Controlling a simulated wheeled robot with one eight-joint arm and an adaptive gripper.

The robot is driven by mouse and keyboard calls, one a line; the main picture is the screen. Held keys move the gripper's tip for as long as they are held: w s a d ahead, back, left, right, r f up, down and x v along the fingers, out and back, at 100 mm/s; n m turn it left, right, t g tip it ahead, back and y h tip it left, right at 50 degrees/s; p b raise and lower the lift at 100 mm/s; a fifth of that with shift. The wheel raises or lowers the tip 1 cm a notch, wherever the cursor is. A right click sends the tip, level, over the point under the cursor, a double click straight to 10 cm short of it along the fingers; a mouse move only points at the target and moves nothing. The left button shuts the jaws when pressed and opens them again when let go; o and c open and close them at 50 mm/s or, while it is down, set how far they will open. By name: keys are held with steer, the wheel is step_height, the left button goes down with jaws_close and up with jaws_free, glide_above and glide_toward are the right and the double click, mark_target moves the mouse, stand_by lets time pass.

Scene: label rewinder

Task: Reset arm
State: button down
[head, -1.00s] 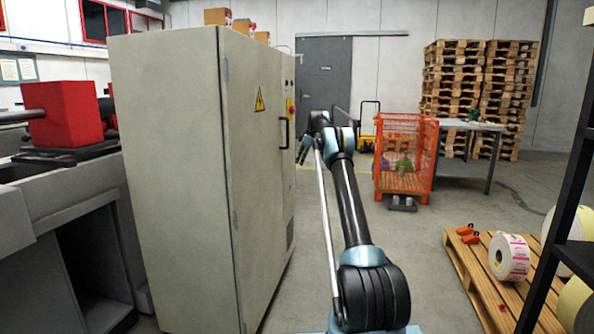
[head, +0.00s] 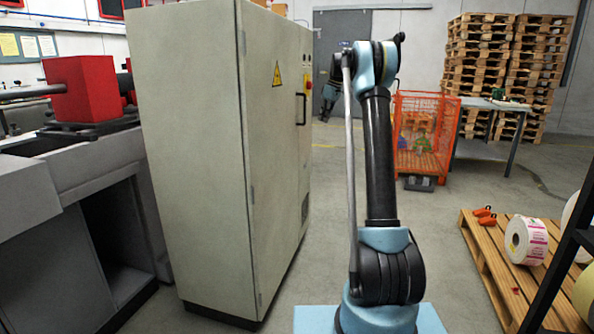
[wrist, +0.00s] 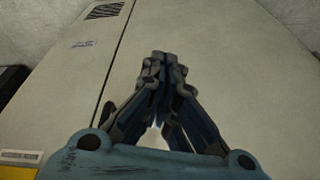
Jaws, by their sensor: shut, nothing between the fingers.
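My gripper (head: 327,104) hangs at the end of my raised arm, beside the right side of the tall beige cabinet (head: 195,150). It is small in the head view and partly behind my arm. In the wrist view my gripper (wrist: 160,62) shows its fingers meeting at the tips, shut and empty. Behind the fingers is a pale cabinet surface (wrist: 210,50) with a seam and a vent. I cannot tell how far the fingertips are from that surface.
The cabinet stands close to my arm's left. A machine with a red block (head: 85,88) is at far left. An orange mesh cage (head: 425,135), a table (head: 480,105) and stacked pallets (head: 520,60) stand behind. A pallet with label rolls (head: 526,240) lies at right.

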steer(key=s+d+m+h, duration=0.25)
steer(key=s+m, duration=0.35)
steer(key=s, duration=3.2)
steer(key=s+d+f+m, duration=0.1)
steer(key=s+f+m, duration=0.1)
steer(key=s+f, duration=1)
steer(key=s+d+f+m, duration=0.2)
steer(key=s+f, duration=1)
steer(key=s, duration=0.4)
steer(key=shift+s+d+m+t, duration=0.15)
steer(key=shift+d+m+t, duration=0.15)
steer(key=shift+m+t, duration=0.1)
steer(key=shift+h, duration=0.25)
steer(key=shift+w+f, duration=0.15)
steer(key=shift+w, duration=0.35)
